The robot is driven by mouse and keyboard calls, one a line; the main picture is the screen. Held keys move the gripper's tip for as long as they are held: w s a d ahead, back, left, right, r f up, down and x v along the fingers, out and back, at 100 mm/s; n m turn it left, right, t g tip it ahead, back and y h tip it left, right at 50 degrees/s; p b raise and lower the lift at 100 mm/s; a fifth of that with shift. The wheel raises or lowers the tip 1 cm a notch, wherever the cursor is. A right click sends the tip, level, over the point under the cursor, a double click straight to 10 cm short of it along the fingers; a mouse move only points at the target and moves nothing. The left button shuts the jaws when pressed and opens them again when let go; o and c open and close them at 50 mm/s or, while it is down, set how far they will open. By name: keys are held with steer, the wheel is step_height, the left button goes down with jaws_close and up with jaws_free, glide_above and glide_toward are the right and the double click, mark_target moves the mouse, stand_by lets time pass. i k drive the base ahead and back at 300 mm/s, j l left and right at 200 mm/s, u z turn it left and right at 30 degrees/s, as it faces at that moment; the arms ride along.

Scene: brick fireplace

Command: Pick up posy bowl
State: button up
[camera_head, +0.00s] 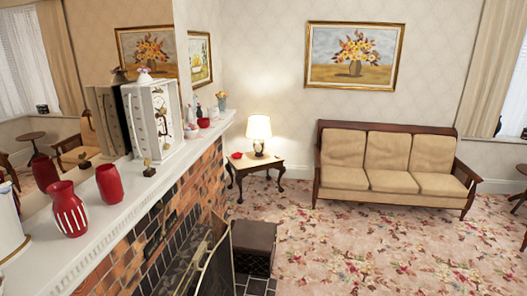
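I cannot tell for sure which thing is the posy bowl. A small bowl with pinkish and blue contents (191,131) stands on the white mantel shelf, just past the clock. A small red bowl (204,122) stands beside it, further along the shelf. Another small red bowl (237,155) sits on the wooden side table (262,163), left of the lamp. My gripper is not in view.
The mantel shelf (120,209) also bears a white clock (155,122), a striped red vase (68,210), a red cup (110,183) and a flower vase (221,102). A fire screen (214,264) and dark box (253,246) stand below. Carpet before the sofa (385,165) is clear.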

mark_target(191, 131)
steer(key=i, duration=1.05)
steer(key=i+l+u, duration=0.1)
steer(key=i, duration=0.95)
